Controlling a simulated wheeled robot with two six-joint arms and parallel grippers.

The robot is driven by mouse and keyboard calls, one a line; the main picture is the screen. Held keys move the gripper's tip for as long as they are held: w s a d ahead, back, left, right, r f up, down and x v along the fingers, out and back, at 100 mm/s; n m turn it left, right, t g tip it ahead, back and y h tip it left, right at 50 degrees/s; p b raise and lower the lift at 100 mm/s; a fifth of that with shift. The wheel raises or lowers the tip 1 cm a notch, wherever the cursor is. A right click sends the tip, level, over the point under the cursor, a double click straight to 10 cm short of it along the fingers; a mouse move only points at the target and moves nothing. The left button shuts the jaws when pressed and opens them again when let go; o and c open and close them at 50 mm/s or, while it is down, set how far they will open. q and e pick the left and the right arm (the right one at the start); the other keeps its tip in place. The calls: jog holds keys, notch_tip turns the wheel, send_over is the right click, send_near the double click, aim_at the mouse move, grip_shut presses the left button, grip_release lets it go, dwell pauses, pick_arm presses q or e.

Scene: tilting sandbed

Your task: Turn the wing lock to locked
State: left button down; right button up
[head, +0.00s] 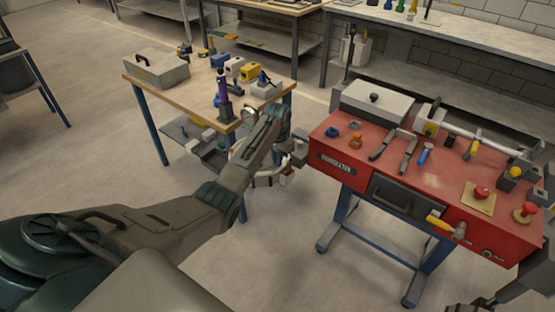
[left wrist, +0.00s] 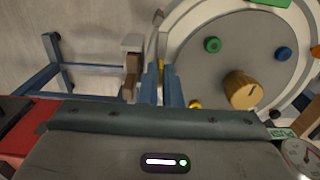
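My left gripper (head: 285,172) is at the left end of the red bench (head: 330,158), low beside its side wall. In the left wrist view its two blue-grey fingers (left wrist: 161,82) stand close together, and I cannot tell whether the narrow gap between them is open. A brown and pale grey block (left wrist: 131,66) shows just left of the fingers; I cannot tell whether it is the wing lock. A brass knob (left wrist: 243,90) on a grey disc is to their right, apart from them. I cannot identify the wing lock or its setting for certain. Only dark parts of my right gripper (head: 472,304) show at the bottom edge.
The bench carries a pale box (head: 376,102), grey bars, a blue-handled tool (head: 424,154) and red buttons (head: 482,192). A yellow-handled lever (head: 440,222) is on its front. A wooden table (head: 190,92) with tools stands behind my left arm. The floor at left is clear.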

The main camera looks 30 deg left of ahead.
pick_arm(q)
jog(key=shift+r+n+p, duration=0.1)
jog(key=shift+n+p, duration=0.2)
jog(key=n+p, duration=0.2)
jog(key=shift+r+p, duration=0.15)
jog(key=shift+p, duration=0.15)
jog(key=n+p, duration=0.2)
jog(key=n, duration=0.1)
jog(key=n+p, duration=0.1)
jog(key=n, duration=0.1)
jog(key=shift+n+p, duration=0.4)
jog(key=n+p, duration=0.2)
jog(key=n, duration=0.2)
jog(key=shift+n, duration=0.3)
jog(key=n+p, duration=0.1)
jog(key=n, duration=0.3)
jog(key=shift+w+n+p, duration=0.1)
jog(key=shift+n+p, duration=0.2)
jog(key=shift+n, duration=0.3)
